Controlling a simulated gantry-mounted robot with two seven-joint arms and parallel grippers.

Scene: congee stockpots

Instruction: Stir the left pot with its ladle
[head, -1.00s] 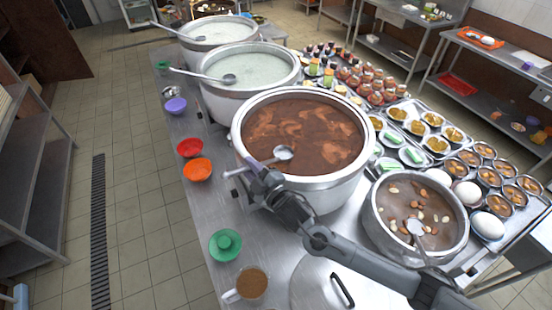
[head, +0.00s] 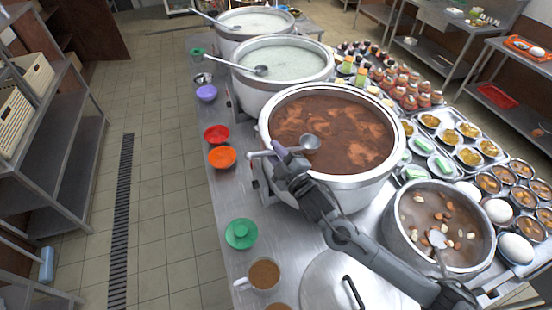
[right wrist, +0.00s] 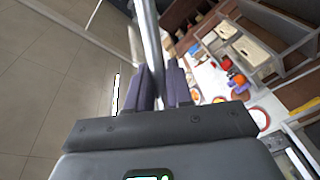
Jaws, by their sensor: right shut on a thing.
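The large steel pot of brown, patchy congee (head: 268,160) stands at the middle of the counter in the head view. My right gripper (head: 286,160) is at its near left rim, shut on a steel ladle (head: 309,142). The ladle's bowl shows over the brown surface, and its handle sticks out past the gripper to the left. I cannot tell whether the bowl touches the congee. In the right wrist view the ladle's handle (right wrist: 149,40) runs between the fingers of the gripper (right wrist: 164,88). My left gripper is not in view.
Two pots of pale congee (head: 240,85) (head: 222,33) stand behind, each with a ladle. A smaller nut-topped pot (head: 392,235) is at the right near my arm. Red (head: 216,134), orange (head: 222,158) and green (head: 240,234) bowls line the left counter edge. Filled trays crowd the right.

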